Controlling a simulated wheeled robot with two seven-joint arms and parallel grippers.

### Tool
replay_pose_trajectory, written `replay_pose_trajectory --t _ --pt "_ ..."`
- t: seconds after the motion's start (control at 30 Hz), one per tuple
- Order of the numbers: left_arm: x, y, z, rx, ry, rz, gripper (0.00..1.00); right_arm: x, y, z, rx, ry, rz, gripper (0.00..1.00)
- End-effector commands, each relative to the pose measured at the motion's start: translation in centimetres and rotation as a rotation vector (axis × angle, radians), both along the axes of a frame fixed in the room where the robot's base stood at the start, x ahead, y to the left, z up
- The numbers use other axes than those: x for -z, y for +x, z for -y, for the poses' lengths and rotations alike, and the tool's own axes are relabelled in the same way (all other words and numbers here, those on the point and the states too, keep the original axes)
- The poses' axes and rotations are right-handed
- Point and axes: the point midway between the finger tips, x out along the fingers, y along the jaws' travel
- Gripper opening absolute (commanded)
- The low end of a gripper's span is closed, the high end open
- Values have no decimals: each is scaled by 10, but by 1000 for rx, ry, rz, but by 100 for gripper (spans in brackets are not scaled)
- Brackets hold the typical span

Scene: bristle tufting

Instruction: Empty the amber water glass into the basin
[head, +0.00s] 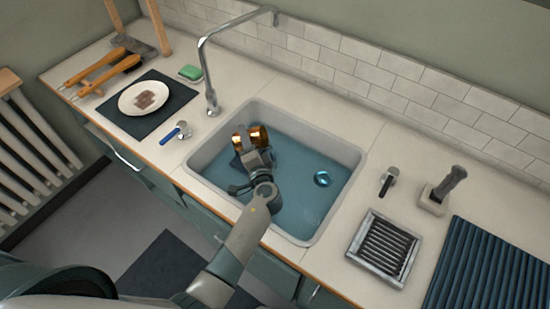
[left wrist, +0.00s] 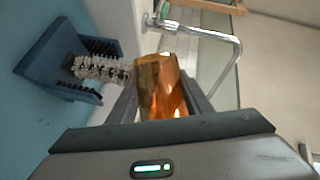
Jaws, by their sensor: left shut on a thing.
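The amber glass (head: 258,136) is held over the left back part of the basin (head: 350,158). My left gripper (head: 250,146) is shut on it, with a finger across its middle in the head view. In the left wrist view the amber glass (left wrist: 160,86) sits between the two fingers. I cannot tell its exact tilt or whether water is in it. The basin holds blue water. My right gripper is not in view.
A blue holder with bristles and a pale brush (left wrist: 100,68) shows close beside the glass. A shiny blue round thing (head: 322,178) is in the basin. The tall faucet (head: 211,95) stands behind. A plate (head: 143,97) lies left, a drain rack (head: 384,247) right.

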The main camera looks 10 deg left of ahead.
Motion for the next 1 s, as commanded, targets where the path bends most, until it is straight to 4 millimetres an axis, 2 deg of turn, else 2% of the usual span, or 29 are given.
replay_pose_trajectory --t 0.43,1.0 --pt "-4 0 -1 1 43 -4 13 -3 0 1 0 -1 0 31" --pt "21 1 6 0 110 -13 13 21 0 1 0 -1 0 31"
